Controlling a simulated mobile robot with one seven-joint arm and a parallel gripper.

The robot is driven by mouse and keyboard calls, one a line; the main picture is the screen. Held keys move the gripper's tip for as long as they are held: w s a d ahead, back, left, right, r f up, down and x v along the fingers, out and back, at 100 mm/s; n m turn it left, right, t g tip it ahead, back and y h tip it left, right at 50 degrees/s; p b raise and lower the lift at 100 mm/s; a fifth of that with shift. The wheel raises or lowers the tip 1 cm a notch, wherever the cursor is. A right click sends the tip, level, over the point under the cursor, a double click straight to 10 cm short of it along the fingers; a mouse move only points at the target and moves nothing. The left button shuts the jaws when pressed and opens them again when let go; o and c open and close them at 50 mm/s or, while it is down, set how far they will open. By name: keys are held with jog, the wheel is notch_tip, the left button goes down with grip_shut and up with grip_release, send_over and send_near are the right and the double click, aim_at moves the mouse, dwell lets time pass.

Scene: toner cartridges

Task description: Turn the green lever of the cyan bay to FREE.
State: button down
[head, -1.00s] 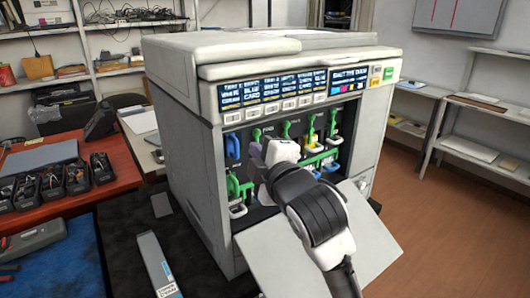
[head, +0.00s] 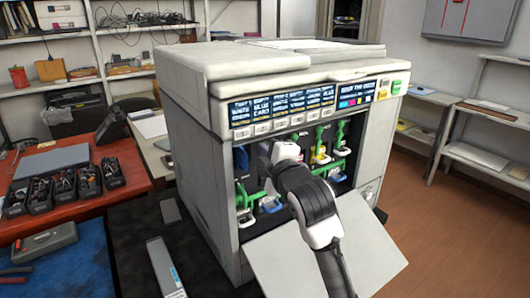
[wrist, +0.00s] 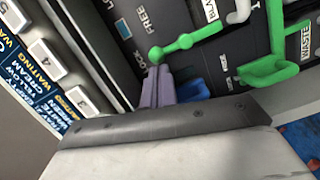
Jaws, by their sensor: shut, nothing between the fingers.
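In the wrist view a green lever (wrist: 186,41) with round knobs lies across the dark bay panel, beside the printed words FREE and LOCK. My gripper (wrist: 158,72) is shut, with its purple-grey fingertips at the lever's end near LOCK; whether they touch it I cannot tell. A partly cut-off label beside this lever reads "BLA". In the head view my gripper (head: 286,152) reaches into the open front of the printer (head: 190,130) and hides part of the left bays. I cannot tell which bay is the cyan one.
A second green handle (wrist: 268,72) stands beside a WASTE label, and a blue part (wrist: 194,90) lies beside my fingers. In the head view the front door (head: 300,260) hangs open below my arm. Another green lever (head: 341,132) stands at right.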

jog(key=shift+w+d+r+m+g+p, duration=0.2)
jog(key=shift+d+r+m+g+p, duration=0.1)
jog(key=shift+m, duration=0.6)
jog(key=shift+w+d+r+m+p, duration=0.1)
jog(key=shift+w+d+m+p, duration=0.1)
jog(key=shift+m, duration=0.25)
jog(key=shift+w+d+m+p, duration=0.1)
jog(key=shift+d+m+p, duration=0.1)
jog(key=shift+m, duration=0.25)
jog(key=m, duration=0.1)
jog(key=d+m+g+p, duration=0.1)
jog(key=m, duration=0.1)
jog(key=shift+w+d+y, duration=0.1)
jog(key=shift+w+y, duration=0.2)
jog(key=shift+w, duration=0.1)
jog(key=shift+w+d+f+m+g+y, duration=0.15)
jog(key=shift+w+d+f+m, duration=0.2)
jog(key=shift+m, duration=0.3)
jog(key=shift+w+d+f+m+g+y, duration=0.15)
jog(key=shift+d+f+m+g, duration=0.1)
jog(key=shift+d+m, duration=0.25)
jog(key=shift+w+d+f+m+g, duration=0.1)
jog(key=shift+w+d+f+m, duration=0.2)
jog(key=shift+m, duration=0.45)
jog(key=shift+r, duration=0.15)
